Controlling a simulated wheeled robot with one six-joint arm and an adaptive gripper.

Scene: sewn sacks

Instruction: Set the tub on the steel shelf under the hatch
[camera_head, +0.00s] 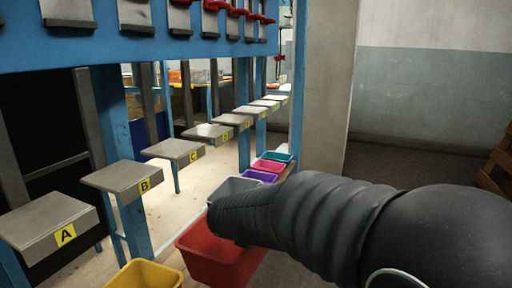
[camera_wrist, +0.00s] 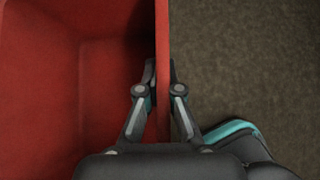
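A red tub (camera_head: 212,262) is at the bottom centre of the head view, and its wall (camera_wrist: 162,60) runs up the middle of the wrist view. My gripper (camera_wrist: 162,75) has one finger inside the tub and one outside, both close against this wall, and looks shut on it. In the head view my arm hides the gripper and part of the tub. The tub looks empty in the part that shows. Steel shelves stand in a row, lettered A (camera_head: 48,222), B (camera_head: 125,178), C (camera_head: 175,150) and on into the distance. Their tops look bare.
A yellow tub (camera_head: 147,275) is left of the red one. Grey (camera_head: 235,184), purple (camera_head: 262,176), pink (camera_head: 268,165) and teal (camera_head: 279,157) tubs lie beyond it. A blue frame (camera_head: 150,50) carries steel plates and red handles above the shelves. Blue posts stand between shelves.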

